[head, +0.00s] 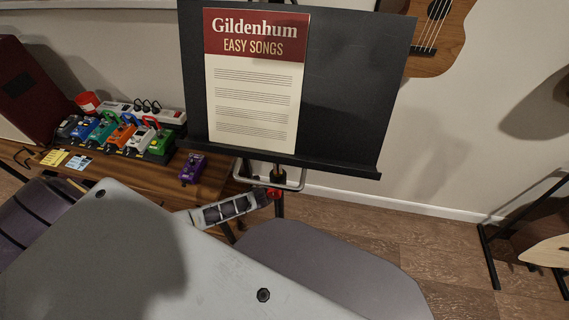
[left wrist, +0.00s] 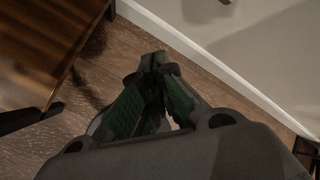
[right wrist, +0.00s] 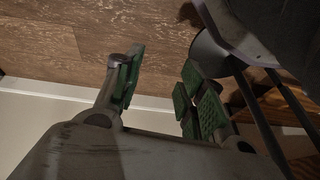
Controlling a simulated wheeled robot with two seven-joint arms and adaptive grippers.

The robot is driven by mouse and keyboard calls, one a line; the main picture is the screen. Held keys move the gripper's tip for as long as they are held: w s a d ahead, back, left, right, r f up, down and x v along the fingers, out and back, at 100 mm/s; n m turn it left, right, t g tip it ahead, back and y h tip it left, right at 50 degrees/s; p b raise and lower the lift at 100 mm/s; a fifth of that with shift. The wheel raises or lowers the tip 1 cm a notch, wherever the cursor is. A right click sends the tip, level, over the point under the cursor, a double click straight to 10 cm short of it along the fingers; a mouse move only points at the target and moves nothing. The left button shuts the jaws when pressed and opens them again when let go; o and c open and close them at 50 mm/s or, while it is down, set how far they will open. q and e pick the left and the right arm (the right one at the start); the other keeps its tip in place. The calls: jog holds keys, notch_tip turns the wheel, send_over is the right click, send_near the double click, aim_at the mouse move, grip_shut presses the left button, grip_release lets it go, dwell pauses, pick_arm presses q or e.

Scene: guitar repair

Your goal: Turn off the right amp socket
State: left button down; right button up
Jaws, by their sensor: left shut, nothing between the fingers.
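A white power strip (head: 140,107) with dark plugs and cables lies at the back of the wooden bench in the head view, behind a row of pedals. A lit red spot shows near its right end (head: 172,116). I cannot make out a separate amp socket or its switch state. My left gripper (left wrist: 155,60) is shut and empty in the left wrist view, over the floor beside the bench. The power strip shows in neither wrist view.
A black music stand (head: 340,90) holding a song sheet (head: 253,85) stands right of the power strip. Several coloured pedals (head: 125,132) and a purple pedal (head: 192,168) sit on the bench (head: 215,180). A guitar (head: 440,35) hangs at upper right.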

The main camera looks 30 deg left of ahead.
pick_arm(q)
jog(key=w+d+r+m+t+b, duration=0.1)
jog(key=w+r+m+t+b, duration=0.1)
jog(key=w+r+m+b, duration=0.3)
jog(key=shift+w+d+r+m+t+y+b, duration=0.2)
jog(key=shift+w+d+m+t+y+b, duration=0.15)
jog(key=shift+w+m+b, duration=1.65)
pick_arm(e)
notch_tip(320, 180, up, 11)
jog(key=w+a+t+y, duration=0.1)
jog(key=a, duration=0.1)
jog(key=shift+w+f, duration=0.15)
jog(key=shift+w, duration=0.25)
pick_arm(q)
jog(key=shift+s+m, duration=0.3)
jog(key=shift+m, duration=0.1)
pick_arm(e)
jog(key=shift+a, duration=0.1)
pick_arm(q)
jog(key=shift+w+b, duration=0.1)
jog(key=shift+b, duration=0.2)
pick_arm(e)
jog(key=shift+f, duration=0.15)
